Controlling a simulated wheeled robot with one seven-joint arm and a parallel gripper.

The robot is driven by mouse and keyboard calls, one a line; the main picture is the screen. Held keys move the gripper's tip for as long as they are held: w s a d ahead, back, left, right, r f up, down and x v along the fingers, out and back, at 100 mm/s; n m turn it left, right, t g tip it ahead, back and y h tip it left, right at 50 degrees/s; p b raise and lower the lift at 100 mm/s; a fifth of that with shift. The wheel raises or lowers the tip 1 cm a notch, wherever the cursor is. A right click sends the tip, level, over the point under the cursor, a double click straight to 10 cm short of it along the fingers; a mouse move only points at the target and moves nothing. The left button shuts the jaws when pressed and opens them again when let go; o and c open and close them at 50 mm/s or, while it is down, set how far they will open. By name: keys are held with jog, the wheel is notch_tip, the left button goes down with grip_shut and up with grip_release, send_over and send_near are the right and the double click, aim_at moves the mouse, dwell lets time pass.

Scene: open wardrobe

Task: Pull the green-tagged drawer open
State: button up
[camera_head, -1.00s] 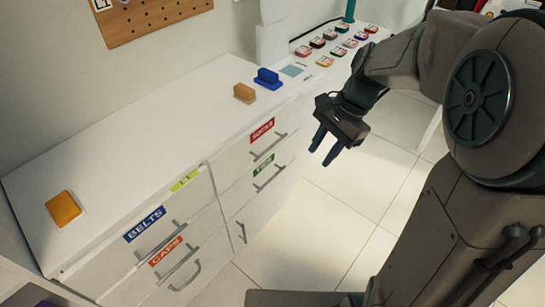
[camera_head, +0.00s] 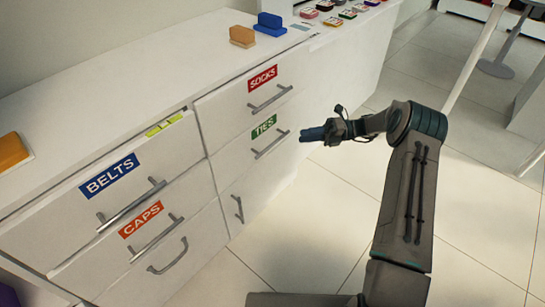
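The green-tagged drawer (camera_head: 239,142) reads TIES on its green label (camera_head: 264,127). It sits in the right column of the white dresser, below the red-tagged SOCKS drawer (camera_head: 227,104), and looks closed. Its grey bar handle (camera_head: 271,145) is just right of and below the label. My gripper (camera_head: 303,134) is to the right of that handle, pointing left toward it, with a small gap in the picture. The fingers overlap from this angle, so I cannot tell whether they are open or shut. Nothing shows between them.
The BELTS (camera_head: 120,195) and CAPS (camera_head: 146,228) drawers are in the left column. The belts drawer seems slightly open. An orange block (camera_head: 11,152), a tan block (camera_head: 242,37) and a blue block (camera_head: 270,24) stand on the dresser top. The tiled floor (camera_head: 320,228) is clear.

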aim_at(272, 144)
notch_tip(272, 144, down, 7)
jog(key=w+d+m+y+b, duration=0.2)
jog(key=m, duration=0.1)
jog(key=shift+t, duration=0.4)
jog(key=a+b, duration=0.1)
jog(key=a, duration=0.3)
jog(key=s+a+r+b, duration=0.1)
jog(key=a, duration=0.4)
jog(key=s+a+r+b, duration=0.1)
jog(key=a, duration=0.3)
jog(key=shift+s+a+r, duration=0.1)
jog(key=shift+a+r, duration=0.05)
jog(key=shift+a, duration=0.15)
grip_shut()
